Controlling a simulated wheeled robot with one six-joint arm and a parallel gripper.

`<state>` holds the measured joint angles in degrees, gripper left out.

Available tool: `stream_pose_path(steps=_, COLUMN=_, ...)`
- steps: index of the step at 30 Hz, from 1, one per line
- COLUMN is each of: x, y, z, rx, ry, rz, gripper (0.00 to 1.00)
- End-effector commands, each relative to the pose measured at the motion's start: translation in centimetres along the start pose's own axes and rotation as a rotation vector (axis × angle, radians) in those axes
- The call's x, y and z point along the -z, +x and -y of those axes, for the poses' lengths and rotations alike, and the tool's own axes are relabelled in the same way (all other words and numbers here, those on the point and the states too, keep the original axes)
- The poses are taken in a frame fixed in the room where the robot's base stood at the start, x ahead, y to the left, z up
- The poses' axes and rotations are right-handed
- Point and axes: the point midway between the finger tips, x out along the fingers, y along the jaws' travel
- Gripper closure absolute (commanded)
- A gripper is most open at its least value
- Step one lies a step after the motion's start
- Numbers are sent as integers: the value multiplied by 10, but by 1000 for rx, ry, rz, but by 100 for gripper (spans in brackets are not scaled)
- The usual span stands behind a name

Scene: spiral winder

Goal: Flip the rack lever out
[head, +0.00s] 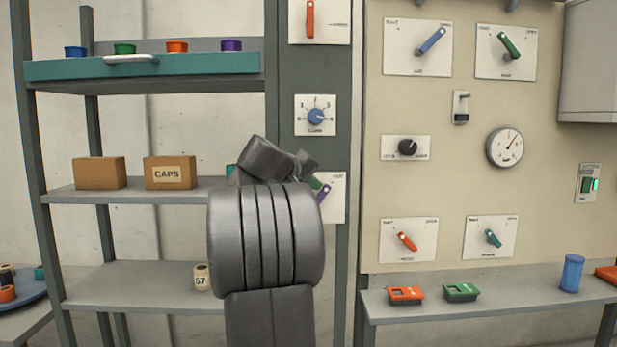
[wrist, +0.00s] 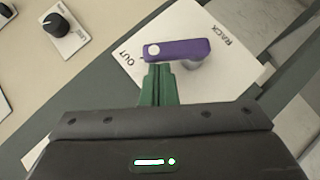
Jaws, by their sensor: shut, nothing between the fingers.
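The rack lever is a purple bar with a white dot at its left end in the wrist view (wrist: 178,50). It stands off a white plate (wrist: 205,22) printed OUT at the left and RACK at the upper right. The dotted end lies beside the word OUT. My gripper (wrist: 158,70) has its green fingers shut and empty. The tips are right at the lower side of the dotted end; I cannot tell if they touch. In the head view my arm partly hides the plate (head: 338,205) and the lever (head: 323,194).
A blue dial (head: 316,116) sits on the post above the rack plate. A panel (head: 460,185) with several levers and a gauge (head: 504,147) is to the right. Shelves at the left hold boxes, including one marked CAPS (head: 169,172). A black knob (wrist: 65,32) is at upper left in the wrist view.

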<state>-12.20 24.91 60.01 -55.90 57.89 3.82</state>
Motion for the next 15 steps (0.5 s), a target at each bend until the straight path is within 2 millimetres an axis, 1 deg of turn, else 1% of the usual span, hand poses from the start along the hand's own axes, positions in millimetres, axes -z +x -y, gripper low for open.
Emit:
stream_pose_path(steps=1, x=0, y=0, z=-4, rx=21, ry=23, rz=0, gripper=100)
stream_pose_path(steps=3, x=-1, y=1, z=-5, rx=44, ry=45, rz=-1, gripper=100)
stream_pose_path(steps=15, x=-6, y=6, z=-7, rx=39, ry=39, rz=0, gripper=100)
